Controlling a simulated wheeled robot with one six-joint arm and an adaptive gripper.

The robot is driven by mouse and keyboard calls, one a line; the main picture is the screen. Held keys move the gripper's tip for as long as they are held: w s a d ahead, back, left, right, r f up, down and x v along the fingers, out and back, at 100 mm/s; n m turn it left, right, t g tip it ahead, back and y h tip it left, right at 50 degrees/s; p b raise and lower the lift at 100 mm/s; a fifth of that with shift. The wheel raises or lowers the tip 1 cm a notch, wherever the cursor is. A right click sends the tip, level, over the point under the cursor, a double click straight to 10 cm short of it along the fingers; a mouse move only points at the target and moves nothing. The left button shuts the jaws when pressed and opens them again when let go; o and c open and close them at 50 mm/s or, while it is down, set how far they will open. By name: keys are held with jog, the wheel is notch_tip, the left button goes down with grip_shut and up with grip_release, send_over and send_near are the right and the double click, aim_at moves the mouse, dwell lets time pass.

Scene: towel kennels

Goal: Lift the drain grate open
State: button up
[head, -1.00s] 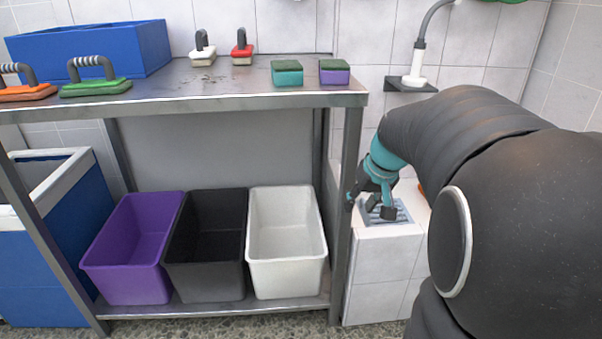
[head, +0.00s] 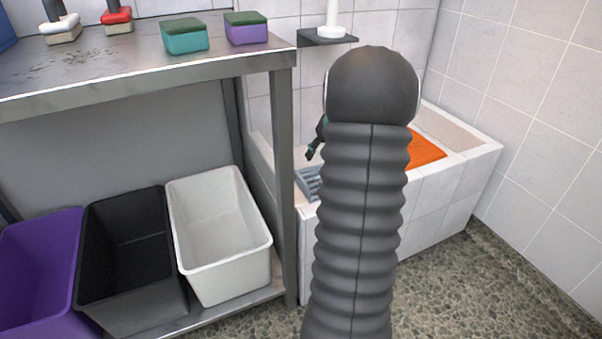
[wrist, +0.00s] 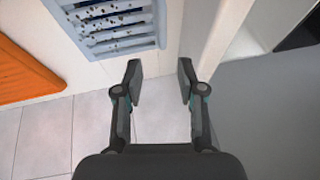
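The drain grate (head: 309,183) is a grey-blue slatted panel in the top of the white tiled tub ledge, partly hidden by my arm in the head view. In the wrist view the grate (wrist: 118,42) shows at the top left, its slats flecked with dark specks; it looks flat in its frame. My gripper (wrist: 161,81) is open, with nothing between its fingers. It points at the ledge's tiled side, below and to the right of the grate in the wrist view, apart from it. In the head view only a bit of my gripper (head: 314,149) shows beside my arm.
An orange mat (head: 428,150) lies in the tiled tub (head: 458,170). A metal table (head: 284,150) stands left of the ledge, its leg close to the grate. White (head: 235,260), black (head: 140,300) and purple (head: 40,290) bins sit on its lower shelf. A wall shelf (head: 328,37) is above.

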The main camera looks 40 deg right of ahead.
jog(key=x, duration=0.6)
jog(key=b+x, duration=0.1)
jog(key=x, duration=0.5)
jog(key=shift+a, duration=0.25)
grip_shut()
jog(key=shift+r, duration=0.1)
